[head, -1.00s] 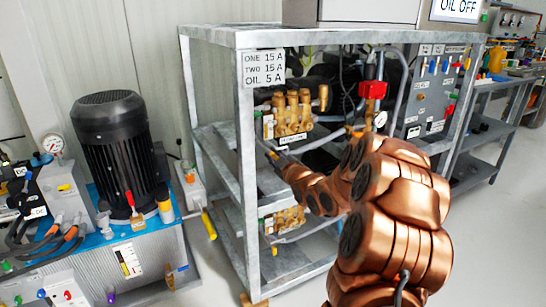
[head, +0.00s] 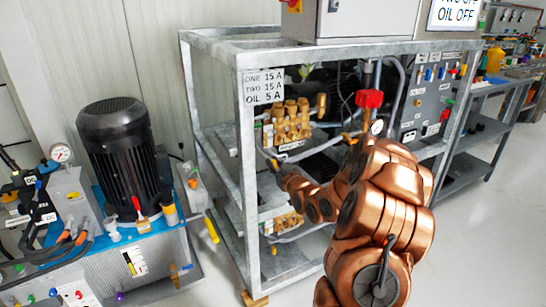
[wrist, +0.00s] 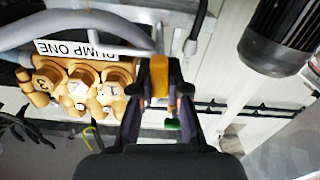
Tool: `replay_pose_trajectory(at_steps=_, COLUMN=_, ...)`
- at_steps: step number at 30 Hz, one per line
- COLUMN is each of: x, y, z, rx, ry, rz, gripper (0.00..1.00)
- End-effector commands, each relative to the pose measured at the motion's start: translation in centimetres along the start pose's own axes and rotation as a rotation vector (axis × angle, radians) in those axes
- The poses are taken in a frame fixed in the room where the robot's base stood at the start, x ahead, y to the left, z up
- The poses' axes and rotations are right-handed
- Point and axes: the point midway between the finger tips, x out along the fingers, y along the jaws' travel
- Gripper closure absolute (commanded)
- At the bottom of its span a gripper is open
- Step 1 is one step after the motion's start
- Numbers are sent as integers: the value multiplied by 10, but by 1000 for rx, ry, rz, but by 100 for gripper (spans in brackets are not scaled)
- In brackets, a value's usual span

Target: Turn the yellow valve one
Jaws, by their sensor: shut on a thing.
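The yellow valve handle (wrist: 159,75) shows in the wrist view as a short orange-yellow bar between my fingers. My gripper (wrist: 160,90) is shut on it, with one dark finger on each side. It is beside the brass pump (wrist: 85,82), whose label reads PUMP ONE and appears upside down here. In the head view my gripper (head: 272,163) reaches the front left of the metal frame, just below the upper brass pump (head: 290,122). The handle is too small to make out clearly there.
The grey metal frame (head: 243,150) has an upright post close to my gripper. A red-topped fitting (head: 369,99) and a gauge (head: 377,127) stand right of the pump. A black motor (head: 118,150) stands at the left. The floor at right is clear.

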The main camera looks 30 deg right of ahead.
Motion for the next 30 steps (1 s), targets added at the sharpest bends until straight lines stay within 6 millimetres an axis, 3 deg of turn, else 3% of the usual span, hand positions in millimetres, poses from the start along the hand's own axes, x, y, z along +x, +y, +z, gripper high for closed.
replay_pose_trajectory(at_steps=9, x=0, y=0, z=-1, rx=147, ry=-2, rz=-1, gripper=100)
replay_pose_trajectory(at_steps=26, x=0, y=1, z=1, rx=183, ry=-1, rz=-1, gripper=100)
replay_pose_trajectory(at_steps=27, x=0, y=1, z=0, rx=183, ry=0, rz=-1, gripper=84)
replay_pose_trajectory(at_steps=30, x=0, y=1, z=0, rx=183, ry=0, rz=-1, gripper=74)
